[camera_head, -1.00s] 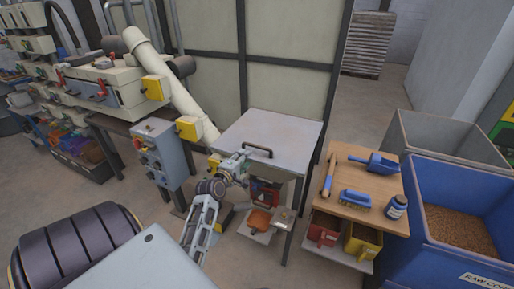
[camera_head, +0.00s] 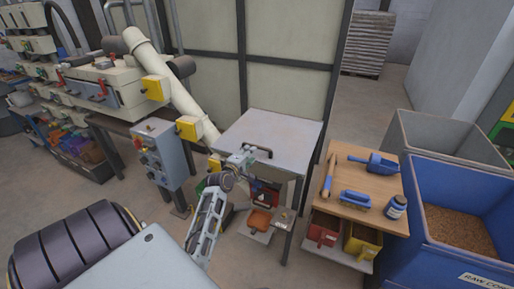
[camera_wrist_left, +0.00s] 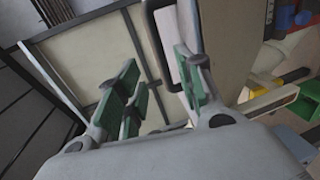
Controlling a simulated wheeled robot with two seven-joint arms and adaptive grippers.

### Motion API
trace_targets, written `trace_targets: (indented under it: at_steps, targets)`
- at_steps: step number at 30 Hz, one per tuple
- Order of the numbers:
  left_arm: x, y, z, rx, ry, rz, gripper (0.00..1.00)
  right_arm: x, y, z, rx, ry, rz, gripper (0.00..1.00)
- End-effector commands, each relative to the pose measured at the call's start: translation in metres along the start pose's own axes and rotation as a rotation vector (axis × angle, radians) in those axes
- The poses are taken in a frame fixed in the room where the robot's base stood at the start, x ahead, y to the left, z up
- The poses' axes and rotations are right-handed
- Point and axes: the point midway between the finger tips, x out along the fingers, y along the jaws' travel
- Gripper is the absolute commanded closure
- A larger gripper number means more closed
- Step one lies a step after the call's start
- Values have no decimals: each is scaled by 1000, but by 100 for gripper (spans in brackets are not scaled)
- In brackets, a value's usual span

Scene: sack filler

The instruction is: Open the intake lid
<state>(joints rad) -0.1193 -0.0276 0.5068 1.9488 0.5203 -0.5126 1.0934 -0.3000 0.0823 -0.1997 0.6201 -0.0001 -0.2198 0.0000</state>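The intake lid (camera_head: 285,128) is a flat grey panel on top of a box-like intake and lies closed. Its dark bar handle (camera_head: 257,149) is near the front edge. My left gripper (camera_head: 249,154) is at the handle, just over the lid's front edge. In the left wrist view my left gripper (camera_wrist_left: 160,90) is open, with green finger pads spread apart. The dark handle (camera_wrist_left: 153,35) shows beyond and between the fingers, nearer the right one. I cannot tell whether a finger touches it. My right gripper is not in view.
A wooden table (camera_head: 343,192) with a blue scoop (camera_head: 374,164), brush and jar stands to the right. A blue bin (camera_head: 438,196) of grain is farther right. A control box (camera_head: 162,150) and a sloping pipe (camera_head: 172,82) are to the left.

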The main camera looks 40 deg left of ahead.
Motion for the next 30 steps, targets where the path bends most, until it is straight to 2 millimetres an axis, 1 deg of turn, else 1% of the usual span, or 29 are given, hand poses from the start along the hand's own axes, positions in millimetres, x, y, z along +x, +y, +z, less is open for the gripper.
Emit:
trace_targets:
  at_steps: [3, 21, 30]
  targets:
    - [12, 1, 0, 0, 0, 0, 63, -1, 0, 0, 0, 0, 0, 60]
    - [67, 1, 0, 0, 0, 0, 63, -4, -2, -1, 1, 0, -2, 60]
    - [87, 1, 0, 0, 0, 0, 63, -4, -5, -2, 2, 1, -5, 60]
